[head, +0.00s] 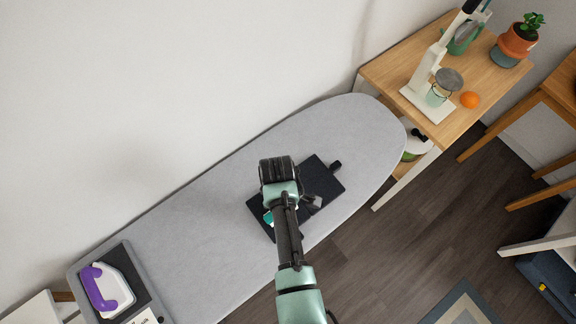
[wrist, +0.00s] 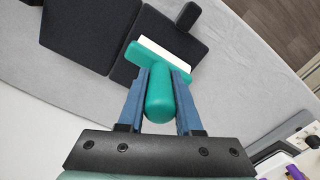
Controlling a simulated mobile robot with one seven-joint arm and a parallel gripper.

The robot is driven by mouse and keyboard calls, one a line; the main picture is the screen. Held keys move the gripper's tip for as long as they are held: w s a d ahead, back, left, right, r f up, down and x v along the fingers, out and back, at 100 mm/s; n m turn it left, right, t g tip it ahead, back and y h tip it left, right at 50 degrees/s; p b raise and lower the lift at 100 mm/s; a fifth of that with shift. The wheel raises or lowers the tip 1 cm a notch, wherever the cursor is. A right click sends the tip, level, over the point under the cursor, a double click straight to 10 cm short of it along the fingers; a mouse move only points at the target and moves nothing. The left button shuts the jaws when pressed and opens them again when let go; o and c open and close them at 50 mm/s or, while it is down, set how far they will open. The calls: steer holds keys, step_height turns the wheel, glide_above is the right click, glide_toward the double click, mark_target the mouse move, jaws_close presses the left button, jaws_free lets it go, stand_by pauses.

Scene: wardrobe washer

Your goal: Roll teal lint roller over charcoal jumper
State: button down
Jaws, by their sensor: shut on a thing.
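The charcoal jumper (head: 322,180) lies flat and folded on the grey ironing board, partly hidden under my arm in the head view. In the wrist view the jumper (wrist: 167,55) fills the upper middle and left. The teal lint roller (wrist: 158,95) has a green handle and a white roller strip. My gripper (wrist: 160,82) is shut on its handle, and the head of the roller is over the jumper's edge. I cannot tell whether it touches the fabric. In the head view my gripper (head: 290,208) is over the jumper, with a bit of the teal roller (head: 268,217) showing.
The ironing board (head: 215,225) runs diagonally along the white wall. A purple and white iron (head: 108,288) rests on a dark pad at its left end. A wooden table (head: 400,70) at the right holds a white stand, a jar, an orange and a potted plant.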

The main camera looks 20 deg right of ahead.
steer(key=shift+s, duration=0.15)
steer(key=s+p, duration=0.2)
steer(key=shift+s+d+r, duration=0.15)
steer(key=shift+s+d, duration=0.3)
steer(key=shift+s, duration=0.1)
steer(key=shift+w+f, duration=0.15)
steer(key=shift+f, duration=0.05)
steer(key=w, duration=0.1)
steer(key=w+b, duration=0.1)
steer(key=shift+w+a, duration=0.35)
steer(key=shift+w, duration=0.05)
steer(key=shift+w+a, duration=0.1)
steer(key=shift+w, duration=0.15)
steer(key=shift+r, duration=0.1)
